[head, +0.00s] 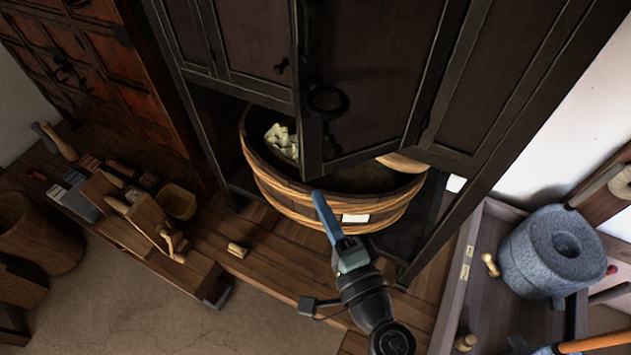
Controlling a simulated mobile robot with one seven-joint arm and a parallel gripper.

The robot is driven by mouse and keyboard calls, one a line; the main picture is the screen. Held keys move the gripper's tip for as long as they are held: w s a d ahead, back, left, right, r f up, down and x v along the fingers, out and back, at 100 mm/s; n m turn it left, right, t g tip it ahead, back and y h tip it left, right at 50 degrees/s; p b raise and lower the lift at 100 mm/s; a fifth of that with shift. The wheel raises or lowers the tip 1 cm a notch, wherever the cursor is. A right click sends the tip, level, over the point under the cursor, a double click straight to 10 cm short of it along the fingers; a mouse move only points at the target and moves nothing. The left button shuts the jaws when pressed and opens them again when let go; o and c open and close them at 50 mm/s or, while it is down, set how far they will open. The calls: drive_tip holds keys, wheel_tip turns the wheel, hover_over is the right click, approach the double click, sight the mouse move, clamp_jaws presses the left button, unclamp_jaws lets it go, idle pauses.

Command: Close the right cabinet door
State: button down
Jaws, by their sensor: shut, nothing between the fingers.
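The right cabinet door (372,85) is dark wood with a black ring handle (327,101). It stands ajar, its free left edge swung out from the dark cabinet (478,85) toward me. My gripper (320,198) has blue fingers that are shut and empty. Its tips are just below the door's lower free corner in the picture; I cannot tell whether they touch it. A left door panel (252,40) with a small knob (282,66) looks closed. Part of the opening behind the right door is hidden by the door.
A wooden tub (285,200) with pale lumps sits in the cabinet's open lower part, below the door. A low bench with tools (122,240) stands at left. A tray (452,280) with a stone quern (552,250) is at right. Floor at lower left is clear.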

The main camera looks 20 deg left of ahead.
sight(304, 181)
drive_tip(key=shift+p+x, duration=0.45)
drive_tip(key=shift+x, duration=1.05)
drive_tip(key=shift+w+a+t, duration=0.2)
drive_tip(key=shift+a+t, duration=0.1)
drive_tip(key=shift+a, duration=0.05)
drive_tip(key=w+a+m+t+h, duration=0.1)
drive_tip(key=w+a+m+t+h+b, duration=0.1)
drive_tip(key=w+a+h, duration=0.1)
drive_tip(key=shift+a+m, duration=0.2)
drive_tip(key=shift+m, duration=0.1)
drive_tip(key=w+d+b+x, duration=0.1)
drive_tip(key=b+x, duration=0.2)
drive_tip(key=x, duration=0.8)
drive_tip(key=shift+d+h, duration=0.15)
drive_tip(key=shift+h, duration=0.15)
